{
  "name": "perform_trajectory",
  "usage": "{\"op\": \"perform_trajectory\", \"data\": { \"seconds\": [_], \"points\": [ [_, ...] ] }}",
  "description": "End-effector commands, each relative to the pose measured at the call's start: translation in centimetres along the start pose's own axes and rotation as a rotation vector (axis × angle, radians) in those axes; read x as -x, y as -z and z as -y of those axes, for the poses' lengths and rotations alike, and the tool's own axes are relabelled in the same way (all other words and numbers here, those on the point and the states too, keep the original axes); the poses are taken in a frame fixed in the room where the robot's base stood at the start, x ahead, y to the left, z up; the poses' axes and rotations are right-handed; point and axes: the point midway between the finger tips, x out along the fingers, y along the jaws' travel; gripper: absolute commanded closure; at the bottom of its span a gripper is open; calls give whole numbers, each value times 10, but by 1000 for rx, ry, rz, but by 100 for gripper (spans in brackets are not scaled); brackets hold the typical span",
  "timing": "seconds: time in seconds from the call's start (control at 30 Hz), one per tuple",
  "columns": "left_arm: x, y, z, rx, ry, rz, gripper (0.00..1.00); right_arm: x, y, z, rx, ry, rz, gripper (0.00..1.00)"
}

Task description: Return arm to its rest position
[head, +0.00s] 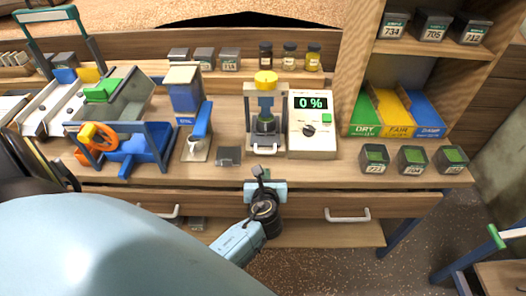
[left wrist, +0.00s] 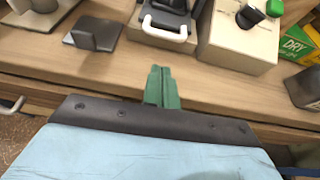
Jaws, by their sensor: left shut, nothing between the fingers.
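My left arm (head: 240,243) reaches in from the lower left in the head view. Its left gripper (head: 260,175) is in front of the bench's front edge, near the middle, below the tester with the yellow knob. In the left wrist view the green fingers of the left gripper (left wrist: 161,88) are together with nothing between them. They point toward the bench edge and appear apart from the objects on it. My right gripper is in neither view.
The wooden bench (head: 330,173) holds a yellow-knobbed press (head: 265,118), a meter (head: 312,125) reading 0 % and a small grey block (head: 228,156). Several labelled boxes stand at right. Drawers with white handles (head: 347,215) are below. A blue-framed stand (head: 485,258) is at lower right.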

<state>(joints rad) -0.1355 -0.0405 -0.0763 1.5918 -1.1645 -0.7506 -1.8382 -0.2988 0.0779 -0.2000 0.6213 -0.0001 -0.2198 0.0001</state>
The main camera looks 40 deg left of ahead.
Motion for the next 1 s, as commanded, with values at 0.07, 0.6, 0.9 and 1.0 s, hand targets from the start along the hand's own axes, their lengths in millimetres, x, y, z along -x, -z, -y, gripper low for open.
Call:
{"op": "perform_trajectory", "data": {
  "seconds": [0.07, 0.6, 0.9, 1.0],
  "points": [
    [22, -1, 0, 1, 2, -3, 100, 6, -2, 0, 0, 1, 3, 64],
    [76, 0, 1, 0, 2, -1, 100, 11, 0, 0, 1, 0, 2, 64],
    [70, 63, 4, 153, 43, -143, 100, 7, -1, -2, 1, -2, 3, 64],
    [70, 133, 1, 350, 46, -311, 100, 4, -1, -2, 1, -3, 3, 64]
  ]
}}
